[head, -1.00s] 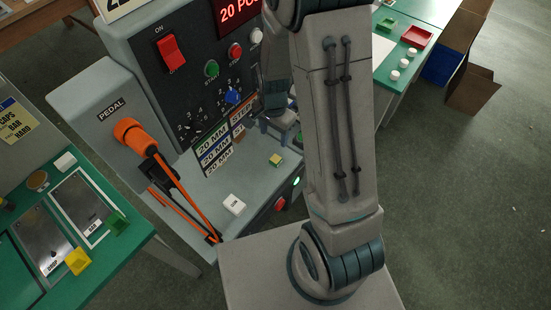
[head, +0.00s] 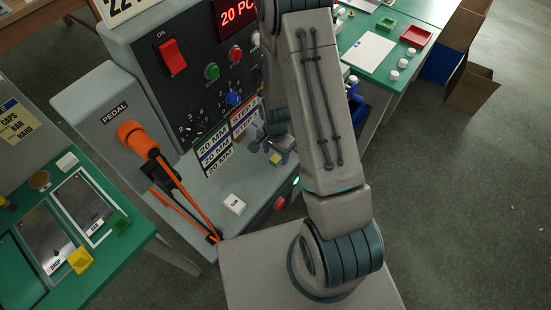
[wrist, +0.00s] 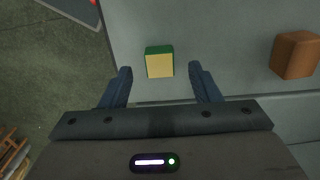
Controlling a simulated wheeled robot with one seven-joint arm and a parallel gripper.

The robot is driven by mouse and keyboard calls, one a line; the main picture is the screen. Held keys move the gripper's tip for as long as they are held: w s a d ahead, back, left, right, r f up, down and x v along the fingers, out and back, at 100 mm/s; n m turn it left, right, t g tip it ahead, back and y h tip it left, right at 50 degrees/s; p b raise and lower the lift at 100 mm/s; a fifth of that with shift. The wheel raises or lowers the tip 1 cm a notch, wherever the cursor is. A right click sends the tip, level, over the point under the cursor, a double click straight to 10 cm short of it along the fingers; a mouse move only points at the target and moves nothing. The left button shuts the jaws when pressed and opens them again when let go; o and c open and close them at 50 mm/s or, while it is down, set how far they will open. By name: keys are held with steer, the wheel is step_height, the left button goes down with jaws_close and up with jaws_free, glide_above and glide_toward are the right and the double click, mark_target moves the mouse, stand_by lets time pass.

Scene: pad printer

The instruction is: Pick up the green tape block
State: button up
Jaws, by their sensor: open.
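The green tape block (wrist: 159,63), green with a pale yellow face, sits on the grey machine ledge. In the wrist view it lies between the lines of my two fingers, at and just beyond the fingertips. My gripper (wrist: 160,70) is open and empty, with a gap on both sides of the block. In the head view the block (head: 276,159) shows just below my gripper (head: 264,147), near the machine's front panel. Whether the fingertips are low enough to flank the block is hard to tell.
A brown block (wrist: 296,56) stands on the ledge to the right in the wrist view. A white block (head: 235,204) sits on the ledge nearer the front. Orange pedal rods (head: 180,195) run at the left. The machine panel (head: 190,90) rises behind.

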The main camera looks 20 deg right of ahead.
steer(key=shift+f, duration=1.1)
steer(key=c, duration=1)
steer(key=shift+c, duration=0.3)
steer(key=shift+r, duration=0.2)
steer(key=shift+r, duration=0.95)
steer(key=shift+s+d+r+b, duration=0.3)
steer(key=shift+s+r+b, duration=0.15)
steer(key=shift+r+b, duration=0.15)
steer(key=s+d+p, duration=0.2)
steer(key=s+d, duration=0.5)
steer(key=s, duration=0.2)
steer(key=shift+s+r, duration=0.2)
steer(key=shift+r, duration=0.2)
